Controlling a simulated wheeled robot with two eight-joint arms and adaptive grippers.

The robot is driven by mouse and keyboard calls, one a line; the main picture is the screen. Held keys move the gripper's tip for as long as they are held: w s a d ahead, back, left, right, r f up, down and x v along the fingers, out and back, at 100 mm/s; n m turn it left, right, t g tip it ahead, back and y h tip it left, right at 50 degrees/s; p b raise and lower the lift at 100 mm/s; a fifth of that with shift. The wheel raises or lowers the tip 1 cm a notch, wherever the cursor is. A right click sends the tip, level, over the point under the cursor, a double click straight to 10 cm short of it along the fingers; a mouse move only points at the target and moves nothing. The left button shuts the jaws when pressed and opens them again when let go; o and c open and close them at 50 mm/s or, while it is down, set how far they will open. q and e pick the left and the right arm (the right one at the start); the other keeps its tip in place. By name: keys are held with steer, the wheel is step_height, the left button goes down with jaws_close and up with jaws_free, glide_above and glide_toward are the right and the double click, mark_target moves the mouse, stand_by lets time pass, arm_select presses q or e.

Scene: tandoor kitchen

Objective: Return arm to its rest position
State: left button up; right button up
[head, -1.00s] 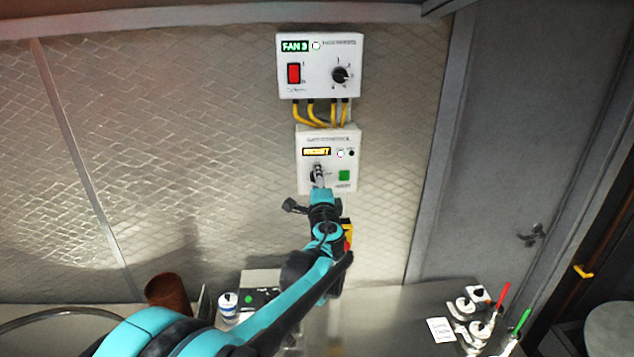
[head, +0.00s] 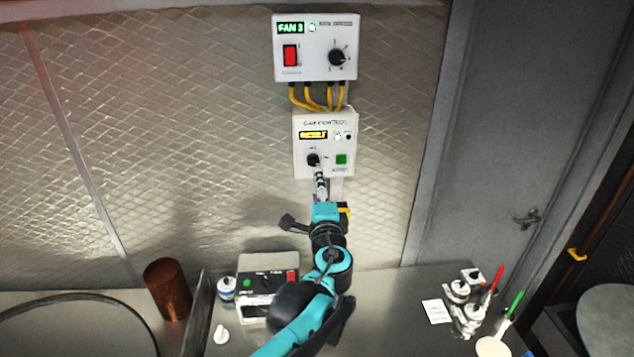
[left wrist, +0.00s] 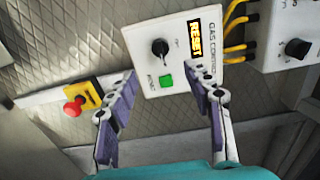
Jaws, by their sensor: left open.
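My left arm reaches up from the bottom of the head view. Its gripper (head: 320,184) is just below the black knob of the gas control box (head: 325,142). In the left wrist view the gripper (left wrist: 160,105) is open and empty, its two purple-padded fingers apart, with clear space between them and the box. The black knob (left wrist: 160,47) and green button (left wrist: 166,81) show beyond the fingertips. The box display reads RESET in amber. My right gripper is not in view.
A fan box (head: 316,48) reading FAN 3 hangs above, joined by yellow cables. A red emergency button (left wrist: 73,107) sits beside the gas box. A copper cup (head: 167,289), a grey device (head: 268,268) and small bottles (head: 470,318) stand on the counter (head: 390,300).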

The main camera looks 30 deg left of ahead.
arm_select(q)
steer(key=shift+s, duration=0.1)
stand_by(0.4)
steer(key=s+f+n+g+h+b, duration=0.1)
steer(key=s+f+n+g+b, duration=0.15)
steer(key=s+f+b, duration=0.55)
steer(key=s+f+n+g+h+b, duration=0.15)
steer(key=f+n+b, duration=0.25)
steer(key=f, duration=0.9)
steer(key=s+d+f+n+g+h+b, duration=0.2)
steer(key=s+d+f+b, duration=0.3)
steer(key=f, duration=0.6)
steer(key=s+d+f+n+g+h+b, duration=0.2)
steer(key=s+d+f+b, duration=0.4)
steer(key=f, duration=0.5)
steer(key=s+n+h, duration=0.1)
steer(key=s+h, duration=0.1)
steer(key=shift+s+d+f+h, duration=0.2)
steer(key=shift+d+f+h, duration=0.05)
steer(key=shift+d+h, duration=0.15)
